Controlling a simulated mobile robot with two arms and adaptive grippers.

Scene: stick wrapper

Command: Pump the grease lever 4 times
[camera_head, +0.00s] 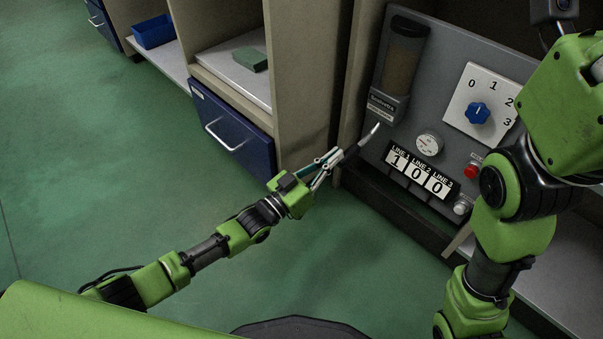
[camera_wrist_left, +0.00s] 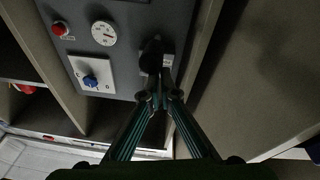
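The grease lever (camera_head: 368,135) sticks out from the grey panel below the grease reservoir (camera_head: 402,55), with a pale tip and a darker grip. My left gripper (camera_head: 338,156) is at the lever's near end, its fingers drawn close together and seemingly closed on the dark grip. In the left wrist view, the lever's black grip (camera_wrist_left: 152,56) reaches down to my left fingertips (camera_wrist_left: 160,95), which partly hide where they meet. The counter (camera_head: 419,174) under LINE 1, LINE 2 and LINE 3 reads 1, 0, 0. My right arm comes in on the right; its gripper is out of view.
The panel also carries a blue selector knob (camera_head: 478,112), a round gauge (camera_head: 429,145), a red button (camera_head: 472,171) and a pale button (camera_head: 461,207). A beige cabinet wall and a blue drawer (camera_head: 232,124) stand left of the lever. The green floor is clear.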

